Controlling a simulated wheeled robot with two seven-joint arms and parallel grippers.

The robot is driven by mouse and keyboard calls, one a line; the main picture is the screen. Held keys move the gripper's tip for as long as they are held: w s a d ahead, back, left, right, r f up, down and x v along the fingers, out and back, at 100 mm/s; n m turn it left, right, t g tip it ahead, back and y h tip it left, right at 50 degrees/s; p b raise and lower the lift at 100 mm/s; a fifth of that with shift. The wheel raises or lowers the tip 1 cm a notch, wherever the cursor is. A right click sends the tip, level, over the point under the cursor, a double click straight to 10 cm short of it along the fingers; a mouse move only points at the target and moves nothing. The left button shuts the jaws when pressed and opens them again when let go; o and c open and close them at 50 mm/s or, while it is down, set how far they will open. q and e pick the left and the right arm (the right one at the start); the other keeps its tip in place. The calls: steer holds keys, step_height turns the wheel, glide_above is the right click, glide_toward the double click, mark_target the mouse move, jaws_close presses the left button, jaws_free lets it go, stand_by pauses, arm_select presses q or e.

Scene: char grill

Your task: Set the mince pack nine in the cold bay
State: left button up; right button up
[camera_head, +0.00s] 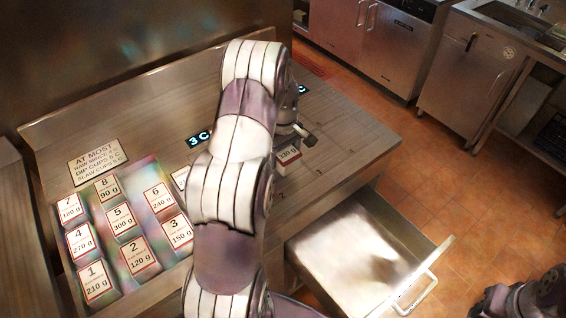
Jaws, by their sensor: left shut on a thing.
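My left gripper (297,138) is shut on a white pack (288,156) with a red-edged label reading 330 g, at the counter beyond my left forearm. The pack's number is hidden by my arm, so I cannot read whether it is nine. I cannot tell whether the pack touches the counter. A lit display (199,138) reading 3 C stands at the back, left of my arm. Another display (302,89) shows partly behind my arm; its number is hidden. The bays by these displays are mostly covered. A dark part of my right arm shows at the lower right; its jaws are unclear.
A metal tray (150,167) at left holds several numbered packs, 1 to 8, with a bare spot beside 8 and 6. A sign (97,161) reading AT MOST lies behind it. An open, empty-looking drawer (437,256) juts out below the counter.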

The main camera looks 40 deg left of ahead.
arm_select(q)
step_height(320, 180, down, 3)
steer(key=shift+w+d+f+p, duration=0.1)
steer(key=shift+p, duration=0.3)
steer(key=shift+w+f, duration=0.1)
steer(key=shift+f, duration=0.25)
steer(key=o, duration=1.3)
steer(key=shift+f, duration=0.15)
